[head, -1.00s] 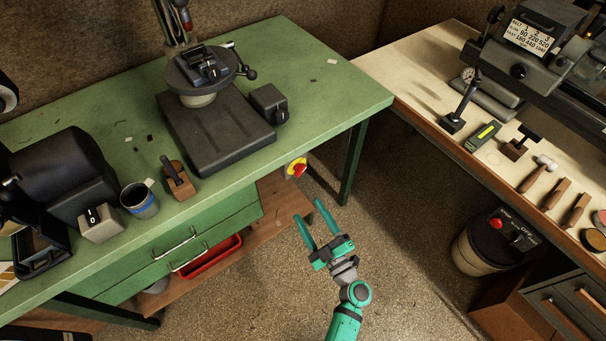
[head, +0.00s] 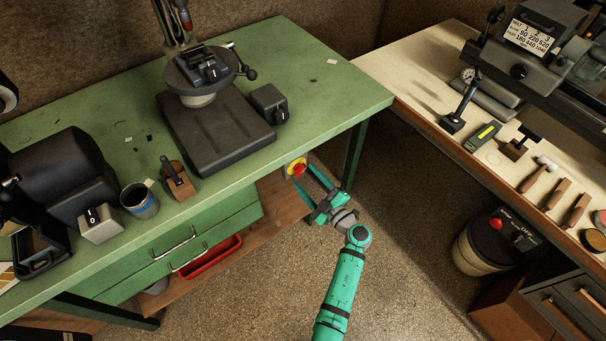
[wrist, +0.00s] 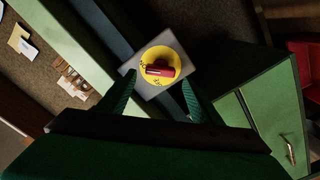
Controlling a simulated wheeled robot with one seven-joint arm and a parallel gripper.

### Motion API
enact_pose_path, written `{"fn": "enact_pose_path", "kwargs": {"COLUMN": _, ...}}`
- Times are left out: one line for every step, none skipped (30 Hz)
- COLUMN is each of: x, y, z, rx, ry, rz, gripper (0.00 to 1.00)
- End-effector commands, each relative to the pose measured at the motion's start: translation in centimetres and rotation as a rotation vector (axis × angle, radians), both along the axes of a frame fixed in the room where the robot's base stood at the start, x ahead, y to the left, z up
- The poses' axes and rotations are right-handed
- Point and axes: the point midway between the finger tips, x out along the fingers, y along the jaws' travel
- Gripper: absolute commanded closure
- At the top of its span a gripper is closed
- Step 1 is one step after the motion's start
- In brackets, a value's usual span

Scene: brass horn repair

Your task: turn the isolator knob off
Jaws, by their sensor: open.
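The isolator knob (head: 298,170) is red on a round yellow plate, mounted on a grey box under the front edge of the green bench. In the wrist view the red knob (wrist: 159,71) is a bar lying nearly level across the yellow disc, with its grey box (wrist: 137,83) behind. My gripper (head: 313,177) is open in front of the knob, below the bench edge. In the wrist view my two green fingers (wrist: 157,92) are apart, one on each lower side of the yellow disc. The knob is not gripped; I cannot tell how far off the fingertips are.
The green bench top (head: 325,105) overhangs the knob, with a bench leg (head: 354,152) to its right. Green drawers (head: 225,222) and a lower wooden shelf (head: 282,208) lie to its left. The floor between is clear.

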Motion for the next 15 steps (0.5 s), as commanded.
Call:
{"fn": "enact_pose_path", "kwargs": {"x": 0.6, "y": 0.5, "z": 0.1, "rx": 0.0, "ry": -0.001, "rz": 0.001, "gripper": 0.41}}
{"fn": "enact_pose_path", "kwargs": {"x": 1.0, "y": 0.7, "z": 0.1, "rx": 0.0, "ry": -0.002, "rz": 0.001, "gripper": 0.41}}
{"fn": "enact_pose_path", "kwargs": {"x": 1.3, "y": 1.0, "z": 0.0, "rx": 0.0, "ry": -0.001, "rz": 0.002, "gripper": 0.41}}
{"fn": "enact_pose_path", "kwargs": {"x": 1.5, "y": 1.2, "z": 0.0, "rx": 0.0, "ry": -0.001, "rz": 0.002, "gripper": 0.41}}
{"fn": "enact_pose_path", "kwargs": {"x": 1.7, "y": 1.4, "z": 0.0, "rx": 0.0, "ry": -0.001, "rz": 0.002, "gripper": 0.41}}
{"fn": "enact_pose_path", "kwargs": {"x": 2.0, "y": 1.6, "z": 0.0, "rx": 0.0, "ry": -0.001, "rz": 0.002, "gripper": 0.41}}
{"fn": "enact_pose_path", "kwargs": {"x": 2.1, "y": 1.7, "z": 0.0, "rx": 0.0, "ry": -0.001, "rz": 0.002, "gripper": 0.41}}
{"fn": "enact_pose_path", "kwargs": {"x": 2.2, "y": 1.8, "z": 0.0, "rx": 0.0, "ry": -0.001, "rz": 0.002, "gripper": 0.41}}
{"fn": "enact_pose_path", "kwargs": {"x": 2.3, "y": 1.9, "z": 0.0, "rx": 0.0, "ry": -0.002, "rz": 0.003, "gripper": 0.41}}
{"fn": "enact_pose_path", "kwargs": {"x": 2.4, "y": 1.9, "z": 0.0, "rx": 0.0, "ry": -0.001, "rz": 0.004, "gripper": 0.41}}
{"fn": "enact_pose_path", "kwargs": {"x": 2.4, "y": 2.0, "z": 0.0, "rx": 0.0, "ry": -0.001, "rz": 0.004, "gripper": 0.41}}
{"fn": "enact_pose_path", "kwargs": {"x": 2.5, "y": 2.0, "z": 0.0, "rx": -0.001, "ry": -0.001, "rz": 0.003, "gripper": 0.41}}
{"fn": "enact_pose_path", "kwargs": {"x": 2.5, "y": 2.0, "z": 0.0, "rx": 0.0, "ry": -0.001, "rz": 0.002, "gripper": 0.41}}
{"fn": "enact_pose_path", "kwargs": {"x": 2.5, "y": 2.0, "z": 0.0, "rx": 0.0, "ry": -0.001, "rz": 0.002, "gripper": 0.41}}
{"fn": "enact_pose_path", "kwargs": {"x": 2.5, "y": 2.0, "z": 0.0, "rx": 0.0, "ry": -0.001, "rz": 0.002, "gripper": 0.41}}
